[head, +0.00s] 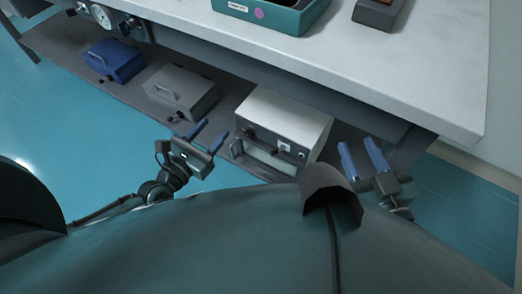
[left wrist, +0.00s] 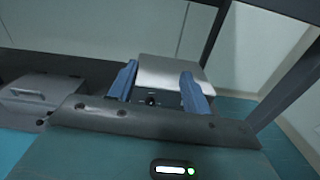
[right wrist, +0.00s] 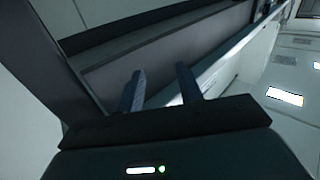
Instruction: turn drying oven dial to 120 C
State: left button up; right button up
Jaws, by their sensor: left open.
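In the left wrist view, the oven (left wrist: 172,72) lies straight ahead, with a dark round dial (left wrist: 152,101) between the fingers. The dial's setting is too small to read. My left gripper (head: 211,135) is open and empty, to the left of the oven front and apart from it. My right gripper (head: 356,147) is open and empty, to the right of the oven. It also shows open in the right wrist view (right wrist: 161,73).
A grey box (head: 181,92) and a blue box (head: 114,60) stand left of the oven on the shelf. The bench top (head: 400,65) overhangs them and holds a green tray (head: 270,18). A bench leg (head: 410,147) stands near my right gripper. Open floor lies at left.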

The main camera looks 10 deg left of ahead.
pick_arm(q)
notch_tip(320, 180, down, 13)
jog(key=b, duration=1.6)
send_near(247, 136)
jog(key=b+x, duration=0.1)
jog(key=x, duration=0.6)
jog(key=shift+w+d+r+b, duration=0.1)
jog(key=shift+w+b, duration=0.2)
jog(key=shift+w+d, duration=0.15)
jog(key=shift+w, duration=0.25)
pick_arm(e)
jog(key=s+n+t+y, duration=0.1)
jog(key=n+y, duration=0.2)
jog(key=s+a+r+n+t+y, duration=0.1)
jog(key=n+y, duration=0.2)
jog(key=y, duration=0.1)
jog(key=s+n+t+y, duration=0.1)
jog(key=n+y, duration=0.2)
jog(key=shift+s+a+r+y, duration=0.25)
jog(key=shift+s+y, duration=0.05)
pick_arm(q)
jog(key=c, duration=1)
